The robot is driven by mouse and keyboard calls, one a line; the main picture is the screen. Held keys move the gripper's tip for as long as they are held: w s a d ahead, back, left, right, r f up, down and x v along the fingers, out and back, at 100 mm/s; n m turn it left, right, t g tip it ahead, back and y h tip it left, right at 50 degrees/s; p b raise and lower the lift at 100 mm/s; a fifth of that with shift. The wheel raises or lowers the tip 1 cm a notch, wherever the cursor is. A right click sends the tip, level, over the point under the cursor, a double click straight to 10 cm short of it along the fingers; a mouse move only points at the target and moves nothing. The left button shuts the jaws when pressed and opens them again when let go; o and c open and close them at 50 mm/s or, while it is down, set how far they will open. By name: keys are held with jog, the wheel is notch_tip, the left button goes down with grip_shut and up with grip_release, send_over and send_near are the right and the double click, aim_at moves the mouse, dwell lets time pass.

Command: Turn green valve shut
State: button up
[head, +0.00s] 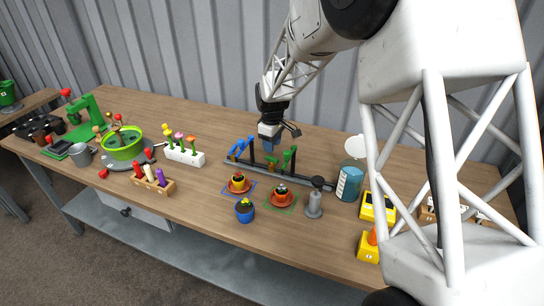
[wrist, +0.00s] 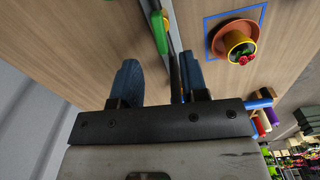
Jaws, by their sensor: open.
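The green valve (head: 287,159) stands on a dark pipe rail near the middle of the table, right of the blue valve (head: 240,148). My gripper (head: 269,145) points down above the rail, between the two valves in the picture and close to the green one. In the wrist view my gripper (wrist: 158,72) is open, its two blue fingers apart with nothing held. The green valve's handle (wrist: 160,32) shows just beyond the gap between the fingers, with a yellow edge. I see no clear contact. The handle's lower part is out of view.
Orange pots on saucers stand in front of the rail, one on a blue square (head: 226,190) and one on a green square. A white flower holder (head: 184,154) stands left.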

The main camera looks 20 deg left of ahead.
aim_at(272, 159)
jog(key=shift+f, duration=2.95)
grip_shut()
